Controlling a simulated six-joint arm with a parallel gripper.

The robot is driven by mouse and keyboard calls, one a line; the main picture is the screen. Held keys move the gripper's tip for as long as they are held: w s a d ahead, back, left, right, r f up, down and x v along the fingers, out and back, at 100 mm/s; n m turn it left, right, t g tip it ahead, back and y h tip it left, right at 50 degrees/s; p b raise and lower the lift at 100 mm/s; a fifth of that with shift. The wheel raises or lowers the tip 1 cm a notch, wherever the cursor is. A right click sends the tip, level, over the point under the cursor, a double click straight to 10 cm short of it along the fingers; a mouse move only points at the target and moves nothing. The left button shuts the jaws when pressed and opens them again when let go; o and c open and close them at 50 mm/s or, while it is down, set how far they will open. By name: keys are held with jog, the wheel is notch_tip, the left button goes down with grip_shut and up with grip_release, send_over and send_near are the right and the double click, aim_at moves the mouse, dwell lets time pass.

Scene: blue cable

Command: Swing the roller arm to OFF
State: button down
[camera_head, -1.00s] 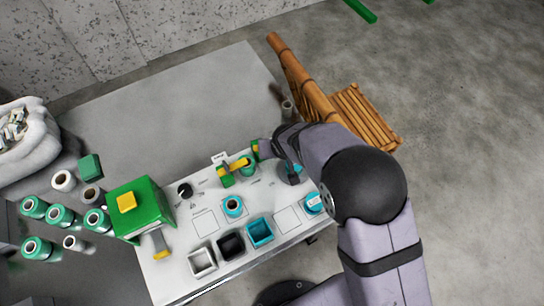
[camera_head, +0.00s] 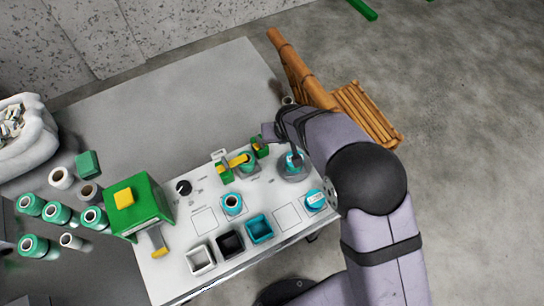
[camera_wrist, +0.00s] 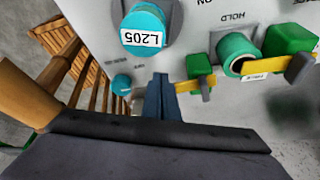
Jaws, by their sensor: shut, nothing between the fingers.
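A yellow arm (camera_head: 238,161) lies beside a green hollow roller (camera_head: 247,165), between two green blocks on the white panel. In the wrist view a yellow bar (camera_wrist: 265,68) with a grey piece shows by the green roller (camera_wrist: 238,53), next to the word HOLD. A second yellow bar (camera_wrist: 180,87) shows by a green block (camera_wrist: 199,67). I cannot tell for sure which is the roller arm; no OFF mark is readable. My gripper (camera_head: 268,132) is shut and empty behind the panel's far edge. Its dark fingers (camera_wrist: 161,100) point at the panel.
A teal spool marked L205 (camera_wrist: 144,30) sits on a grey base right of the roller. A green box (camera_head: 143,207) stands at the panel's left; square trays (camera_head: 260,230) line its front.

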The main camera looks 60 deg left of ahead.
jog(key=shift+w+a+r, duration=0.1)
jog(key=shift+a+r, duration=0.15)
jog(key=shift+r, duration=0.15)
jog(key=shift+r, duration=0.25)
jog(key=d+b+v, duration=0.1)
jog(key=v, duration=0.5)
jog(key=shift+b, duration=0.3)
dwell(0.4)
